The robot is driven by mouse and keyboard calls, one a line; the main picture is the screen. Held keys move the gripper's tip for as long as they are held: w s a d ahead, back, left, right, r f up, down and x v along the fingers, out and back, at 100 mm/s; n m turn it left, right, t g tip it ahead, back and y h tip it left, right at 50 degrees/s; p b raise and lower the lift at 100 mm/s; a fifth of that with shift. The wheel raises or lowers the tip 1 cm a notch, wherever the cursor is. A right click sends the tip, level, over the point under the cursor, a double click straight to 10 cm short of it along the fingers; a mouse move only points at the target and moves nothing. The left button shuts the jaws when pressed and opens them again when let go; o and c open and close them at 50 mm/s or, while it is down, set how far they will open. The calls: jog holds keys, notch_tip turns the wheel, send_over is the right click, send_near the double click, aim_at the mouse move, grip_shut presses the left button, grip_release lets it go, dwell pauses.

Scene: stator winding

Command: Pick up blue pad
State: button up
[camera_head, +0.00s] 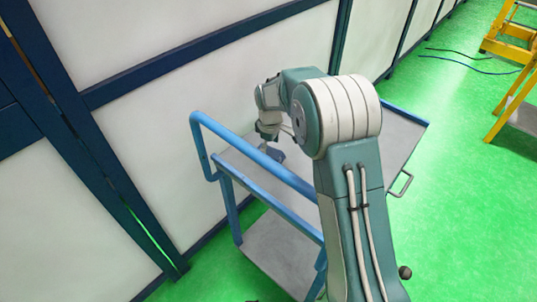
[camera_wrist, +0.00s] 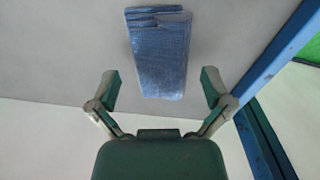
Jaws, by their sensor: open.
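The blue pad (camera_wrist: 160,62) lies on the grey top of a cart in the wrist view. It looks like a textured blue stack with layered edges at its upper end. My gripper (camera_wrist: 162,90) is open, with one finger to each side of the pad's lower end. The fingers look apart from the pad, and I cannot tell the height between them. In the head view a small part of the pad (camera_head: 275,153) shows just below my gripper (camera_head: 268,136); my arm hides part of the cart top.
The cart (camera_head: 408,128) has blue rails (camera_head: 250,152) and a lower shelf (camera_head: 280,250). White wall panels (camera_head: 190,120) with dark blue frames stand close behind it. A yellow frame (camera_head: 515,85) and cables (camera_head: 470,60) are at the upper right.

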notch_tip(320, 180, down, 2)
jog(key=shift+f, duration=0.1)
jog(key=c, duration=0.8)
